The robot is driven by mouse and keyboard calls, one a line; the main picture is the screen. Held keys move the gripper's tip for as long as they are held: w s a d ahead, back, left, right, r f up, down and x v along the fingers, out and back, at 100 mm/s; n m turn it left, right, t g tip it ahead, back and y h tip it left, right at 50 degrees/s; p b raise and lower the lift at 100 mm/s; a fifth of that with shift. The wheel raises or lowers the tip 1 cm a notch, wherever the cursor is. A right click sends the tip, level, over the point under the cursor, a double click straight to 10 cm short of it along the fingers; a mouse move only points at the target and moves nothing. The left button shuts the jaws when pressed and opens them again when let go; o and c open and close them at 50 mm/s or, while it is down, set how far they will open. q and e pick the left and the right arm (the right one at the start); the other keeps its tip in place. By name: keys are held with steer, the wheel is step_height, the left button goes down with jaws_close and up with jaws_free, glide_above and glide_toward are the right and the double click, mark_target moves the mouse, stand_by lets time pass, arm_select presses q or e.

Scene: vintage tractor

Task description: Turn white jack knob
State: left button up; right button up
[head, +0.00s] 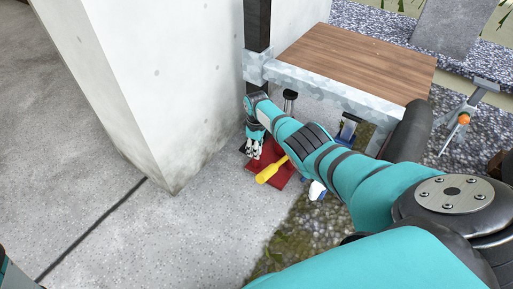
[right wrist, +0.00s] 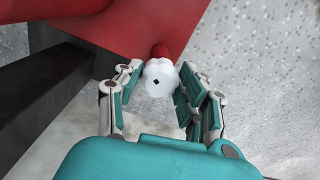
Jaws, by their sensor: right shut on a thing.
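The white jack knob (right wrist: 159,80) is a scalloped round knob with a small dark square at its centre. It sits at the end of a red shaft on the red jack (right wrist: 110,32) in the right wrist view. The red jack also shows in the head view (head: 281,176), low by the wall, partly hidden by my right arm. My right gripper (right wrist: 160,88) is shut on the knob, with fingers on its left and right sides. In the head view the right gripper (head: 254,148) points down at the jack, and the knob is hidden there. My left gripper is not in view.
A yellow handle (head: 270,173) lies in front of the jack. A wooden-topped bench (head: 350,60) stands behind my right arm, and a white wall (head: 170,90) rises to the left. Concrete floor (head: 180,235) is clear at the front left. An orange-and-grey stand (head: 464,119) is at the right.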

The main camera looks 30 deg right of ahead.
steer(key=o, duration=1.2)
step_height(320, 180, up, 12)
